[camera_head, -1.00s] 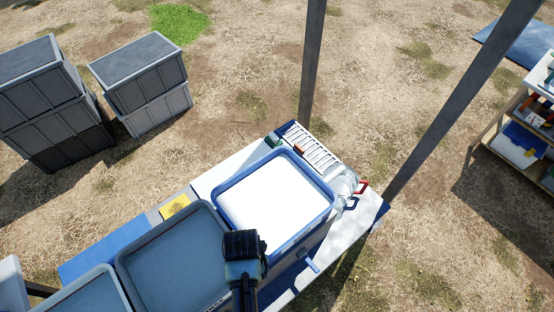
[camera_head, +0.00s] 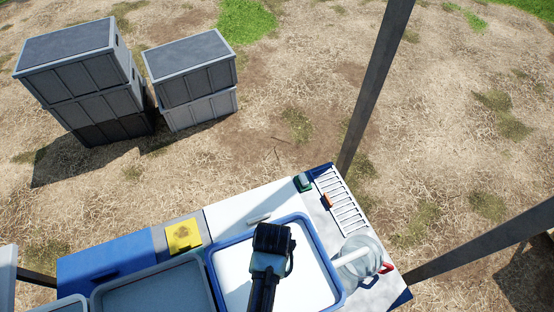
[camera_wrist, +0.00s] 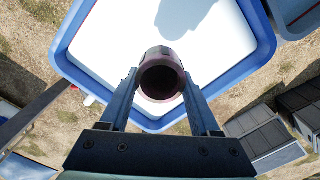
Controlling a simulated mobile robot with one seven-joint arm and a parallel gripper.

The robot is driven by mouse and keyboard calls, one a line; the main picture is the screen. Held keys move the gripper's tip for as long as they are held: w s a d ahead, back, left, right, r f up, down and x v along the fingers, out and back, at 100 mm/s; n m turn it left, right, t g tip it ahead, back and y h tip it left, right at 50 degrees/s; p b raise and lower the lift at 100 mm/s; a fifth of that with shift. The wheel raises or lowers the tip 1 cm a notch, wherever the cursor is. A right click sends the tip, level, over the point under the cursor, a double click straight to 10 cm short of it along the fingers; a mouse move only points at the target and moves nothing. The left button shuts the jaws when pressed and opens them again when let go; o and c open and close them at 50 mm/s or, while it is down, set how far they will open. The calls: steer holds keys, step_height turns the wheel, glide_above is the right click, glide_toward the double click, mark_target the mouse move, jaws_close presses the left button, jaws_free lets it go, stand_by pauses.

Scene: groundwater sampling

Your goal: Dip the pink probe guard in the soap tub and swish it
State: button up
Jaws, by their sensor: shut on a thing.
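The soap tub has a blue rim (camera_head: 328,262) and white contents; in the wrist view its rim (camera_wrist: 262,30) and white contents fill the upper part. My gripper (camera_wrist: 160,84) is shut on the pink probe guard (camera_wrist: 160,62), a dark pinkish hollow cylinder with its round opening facing the wrist camera. The guard is over the tub's white area, close to one rim. In the head view my gripper (camera_head: 271,238) is above the tub and hides the guard. I cannot tell whether the guard touches the contents.
A grey basin (camera_head: 155,288) sits left of the tub. A yellow pad (camera_head: 183,236) lies behind it. A slotted rack (camera_head: 342,204) and a clear jug (camera_head: 358,262) with a red handle stand to the right. Stacked crates (camera_head: 82,80) and posts (camera_head: 378,80) stand beyond the table.

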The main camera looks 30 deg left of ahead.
step_height(320, 180, down, 14)
steer(key=b, duration=1.1)
steer(key=shift+w+b, duration=0.1)
steer(key=shift+b, duration=0.2)
